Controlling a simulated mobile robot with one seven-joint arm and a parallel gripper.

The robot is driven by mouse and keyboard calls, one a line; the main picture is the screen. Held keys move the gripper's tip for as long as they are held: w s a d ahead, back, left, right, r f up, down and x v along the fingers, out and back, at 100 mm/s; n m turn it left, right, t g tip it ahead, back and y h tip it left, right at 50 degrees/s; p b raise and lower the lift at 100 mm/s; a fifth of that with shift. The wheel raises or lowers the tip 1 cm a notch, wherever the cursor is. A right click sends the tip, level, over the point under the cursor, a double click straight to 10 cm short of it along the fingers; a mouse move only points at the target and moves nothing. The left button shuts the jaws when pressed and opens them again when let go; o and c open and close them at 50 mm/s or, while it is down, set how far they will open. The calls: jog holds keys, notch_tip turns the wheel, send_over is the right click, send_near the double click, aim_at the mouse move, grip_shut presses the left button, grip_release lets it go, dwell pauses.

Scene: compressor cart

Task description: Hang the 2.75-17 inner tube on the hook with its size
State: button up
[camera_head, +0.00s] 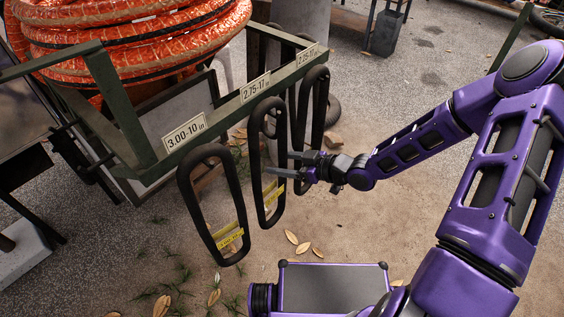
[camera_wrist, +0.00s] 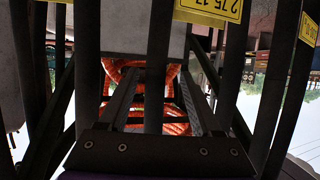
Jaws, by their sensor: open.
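The black inner tube (camera_head: 254,150) hangs as a long upright loop below the 2.75-17 sign (camera_head: 255,88) on the green rail. Its yellow band (camera_head: 272,197) is low on the loop; a yellow band reading 2.75-17 (camera_wrist: 210,8) shows at the top of the wrist view. My gripper (camera_head: 277,163) is open at the right side of this tube. In the wrist view, a dark upright strand (camera_wrist: 157,60) lies between the open fingers (camera_wrist: 160,105). The hook under the tube's top is too small to make out.
Another tube (camera_head: 189,200) with a yellow band hangs below the 3.00-10 sign (camera_head: 185,132). More tubes (camera_head: 325,105) hang near the 2.25-17 sign (camera_head: 308,54). An orange coiled hose (camera_head: 120,45) sits on the cart behind. The ground right of the tubes is mostly clear.

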jog(key=shift+d, duration=0.1)
jog(key=p+v, duration=0.3)
jog(key=v, duration=1.4)
jog(key=shift+d, duration=0.2)
